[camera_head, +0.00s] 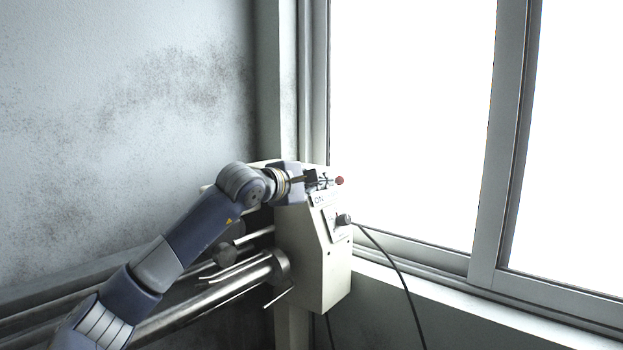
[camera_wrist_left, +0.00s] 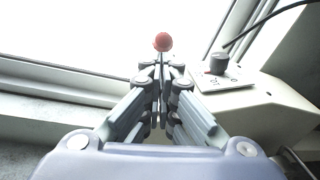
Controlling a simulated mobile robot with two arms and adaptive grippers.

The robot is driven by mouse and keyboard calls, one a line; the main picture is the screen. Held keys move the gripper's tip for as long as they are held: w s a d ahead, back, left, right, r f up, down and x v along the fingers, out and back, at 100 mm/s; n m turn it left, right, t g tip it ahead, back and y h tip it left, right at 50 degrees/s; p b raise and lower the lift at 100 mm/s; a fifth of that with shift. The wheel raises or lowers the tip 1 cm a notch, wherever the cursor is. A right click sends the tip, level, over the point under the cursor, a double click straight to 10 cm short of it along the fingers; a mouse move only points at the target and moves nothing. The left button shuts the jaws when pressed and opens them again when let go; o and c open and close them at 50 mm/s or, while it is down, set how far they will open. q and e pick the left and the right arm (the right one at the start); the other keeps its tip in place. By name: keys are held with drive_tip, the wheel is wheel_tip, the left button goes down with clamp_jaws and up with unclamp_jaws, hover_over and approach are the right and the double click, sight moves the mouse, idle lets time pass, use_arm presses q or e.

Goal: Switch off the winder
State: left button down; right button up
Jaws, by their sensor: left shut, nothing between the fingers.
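In the left wrist view the red knob (camera_wrist_left: 162,42) appears just beyond the shut fingertips of my left gripper (camera_wrist_left: 161,75). I cannot tell whether they touch. A dark round knob (camera_head: 344,219) sits on the box's sloped panel; it also shows in the left wrist view (camera_wrist_left: 217,63). My right gripper is not in view.
A bright window with a grey frame (camera_head: 487,150) and a sill (camera_head: 450,295) lie to the right. A stained wall (camera_head: 120,120) is behind on the left. Metal rollers (camera_head: 215,290) run left from the box. A black cable (camera_head: 400,275) hangs from the dark knob's area.

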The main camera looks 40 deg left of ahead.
use_arm(q)
drive_tip(key=shift+a+f, duration=0.1)
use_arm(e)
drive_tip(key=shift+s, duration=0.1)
use_arm(q)
drive_tip(key=shift+w+d, duration=0.2)
drive_tip(key=shift+d, duration=0.15)
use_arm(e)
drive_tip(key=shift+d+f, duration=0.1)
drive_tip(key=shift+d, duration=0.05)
